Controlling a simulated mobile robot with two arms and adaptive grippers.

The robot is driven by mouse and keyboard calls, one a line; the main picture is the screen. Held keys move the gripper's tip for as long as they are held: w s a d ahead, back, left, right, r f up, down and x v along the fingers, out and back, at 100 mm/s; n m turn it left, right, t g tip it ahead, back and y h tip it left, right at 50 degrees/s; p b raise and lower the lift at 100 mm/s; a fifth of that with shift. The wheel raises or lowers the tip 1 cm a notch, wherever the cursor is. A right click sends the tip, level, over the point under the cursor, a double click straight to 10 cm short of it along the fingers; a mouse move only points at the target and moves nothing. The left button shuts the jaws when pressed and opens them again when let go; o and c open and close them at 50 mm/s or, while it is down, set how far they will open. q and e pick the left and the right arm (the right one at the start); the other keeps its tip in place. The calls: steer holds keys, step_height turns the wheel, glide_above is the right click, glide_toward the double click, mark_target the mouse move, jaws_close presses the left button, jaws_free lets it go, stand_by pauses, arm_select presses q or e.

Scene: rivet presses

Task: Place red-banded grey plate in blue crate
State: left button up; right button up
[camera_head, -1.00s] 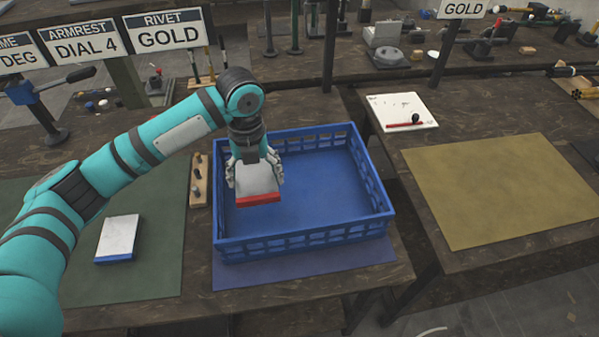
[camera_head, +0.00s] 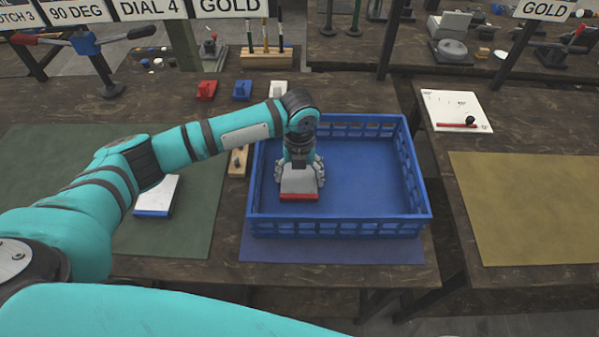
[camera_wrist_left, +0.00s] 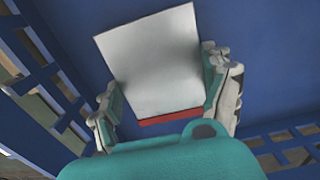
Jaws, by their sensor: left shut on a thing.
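The red-banded grey plate (camera_head: 299,182) is between the fingers of my left gripper (camera_head: 299,176), which is shut on it. The plate's red band faces the near side of the crate. The plate is inside the outline of the blue crate (camera_head: 340,229), toward its left side. I cannot tell whether it touches the crate floor. In the left wrist view, the plate (camera_wrist_left: 152,65) shows its pale face and red edge, with the gripper fingers (camera_wrist_left: 165,95) on both sides and blue crate walls around. My right gripper is not in view.
A blue-banded plate (camera_head: 157,195) lies on the green mat (camera_head: 190,225) at left, close to my arm. A yellow mat (camera_head: 530,205) and a white board (camera_head: 456,108) are at right. Small red (camera_head: 206,90) and blue (camera_head: 242,90) pieces stand behind the crate. The crate's right half is empty.

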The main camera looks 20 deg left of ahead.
mark_target(300, 177)
arm_select(q)
steer(key=o, duration=1.3)
steer(key=shift+f, duration=0.1)
steer(key=shift+c, duration=0.2)
steer(key=o, duration=0.3)
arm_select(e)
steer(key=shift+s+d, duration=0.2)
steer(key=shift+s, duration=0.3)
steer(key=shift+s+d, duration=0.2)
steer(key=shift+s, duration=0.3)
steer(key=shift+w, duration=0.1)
arm_select(q)
steer(key=shift+r, duration=0.45)
step_height(300, 177, up, 11)
steer(key=shift+r+b, duration=0.2)
steer(key=shift+b, duration=0.5)
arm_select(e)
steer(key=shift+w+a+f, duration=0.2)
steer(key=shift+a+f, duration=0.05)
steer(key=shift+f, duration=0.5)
